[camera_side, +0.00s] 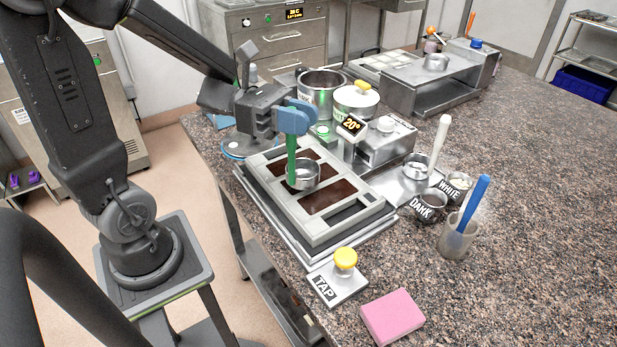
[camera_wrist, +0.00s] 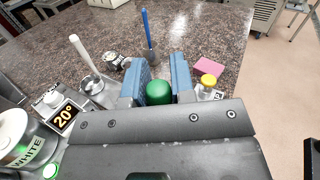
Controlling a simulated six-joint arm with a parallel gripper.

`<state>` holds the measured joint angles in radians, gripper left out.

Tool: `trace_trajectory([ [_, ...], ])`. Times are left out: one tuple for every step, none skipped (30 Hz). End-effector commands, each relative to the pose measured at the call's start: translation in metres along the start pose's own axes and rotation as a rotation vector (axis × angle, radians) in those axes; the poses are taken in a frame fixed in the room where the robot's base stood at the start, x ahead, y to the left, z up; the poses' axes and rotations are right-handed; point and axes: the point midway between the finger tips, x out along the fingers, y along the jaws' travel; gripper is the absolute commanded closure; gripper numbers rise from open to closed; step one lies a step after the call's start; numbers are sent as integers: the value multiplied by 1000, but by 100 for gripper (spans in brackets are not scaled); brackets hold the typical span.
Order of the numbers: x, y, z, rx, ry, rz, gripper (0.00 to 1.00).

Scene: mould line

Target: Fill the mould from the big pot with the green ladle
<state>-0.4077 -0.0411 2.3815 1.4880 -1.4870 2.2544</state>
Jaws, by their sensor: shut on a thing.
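My gripper (camera_side: 296,117) is shut on the green handle of the ladle (camera_side: 292,160). In the wrist view the green handle end (camera_wrist: 158,91) sits between the blue fingers. The ladle's steel bowl (camera_side: 304,175) hangs over the mould, and I cannot tell what it holds. The wrist view shows a pot labelled WHITE (camera_wrist: 22,140).
A yellow TAP button (camera_side: 345,260) and a pink sponge (camera_side: 392,316) are in front. The table's right side is clear.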

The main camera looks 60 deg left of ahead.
Motion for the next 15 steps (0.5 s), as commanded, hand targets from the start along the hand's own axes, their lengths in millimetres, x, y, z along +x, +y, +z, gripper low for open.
trace_trajectory([
  [0, -2, 0, 17, -1, 0, 100],
  [0, -3, -1, 24, -1, 0, 100],
  [0, -4, -1, 32, -1, 0, 100],
  [0, -5, -2, 38, -1, 0, 100],
  [0, -5, -2, 41, -1, 0, 100],
  [0, -5, -2, 44, -1, 0, 100],
  [0, -5, -2, 45, -1, 0, 100],
  [0, -6, -2, 45, -1, 0, 100],
  [0, -5, -2, 45, -1, 0, 100],
  [0, -5, -2, 45, -1, 0, 100],
  [0, -5, -2, 45, -1, 0, 100],
  [0, -5, -2, 44, -1, 0, 100],
  [0, -5, -2, 44, -1, 0, 100],
  [0, -5, -2, 44, -1, 0, 100],
  [0, -5, -1, 45, -1, 0, 100],
])
